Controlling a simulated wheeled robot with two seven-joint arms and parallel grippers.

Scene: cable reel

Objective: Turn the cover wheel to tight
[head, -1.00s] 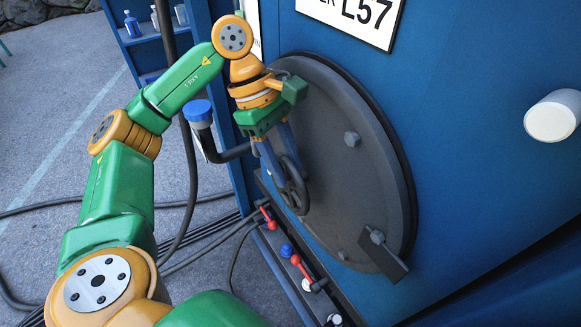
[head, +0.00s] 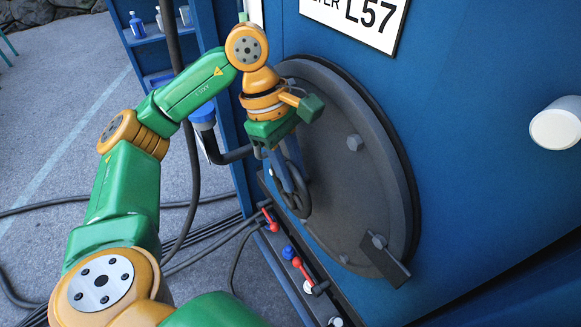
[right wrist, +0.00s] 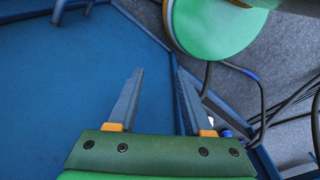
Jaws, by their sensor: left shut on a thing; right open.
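The cover wheel (head: 296,192) is a small dark handwheel on the large round grey cover (head: 345,185), which is set in the blue cabinet wall. My left gripper (head: 290,182) points down and is shut on the wheel's rim; its jaws partly hide the wheel. In the right wrist view, my right gripper (right wrist: 155,75) is open, with nothing between its two fingers, in front of a blue surface. The wheel is not visible in that view.
Red-handled valves (head: 302,270) line the ledge below the cover. A dark flap (head: 384,262) is bolted at the cover's lower right. A blue-capped pipe (head: 203,115) stands left of my left gripper. A white knob (head: 556,123) juts out at right. Cables lie on the floor.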

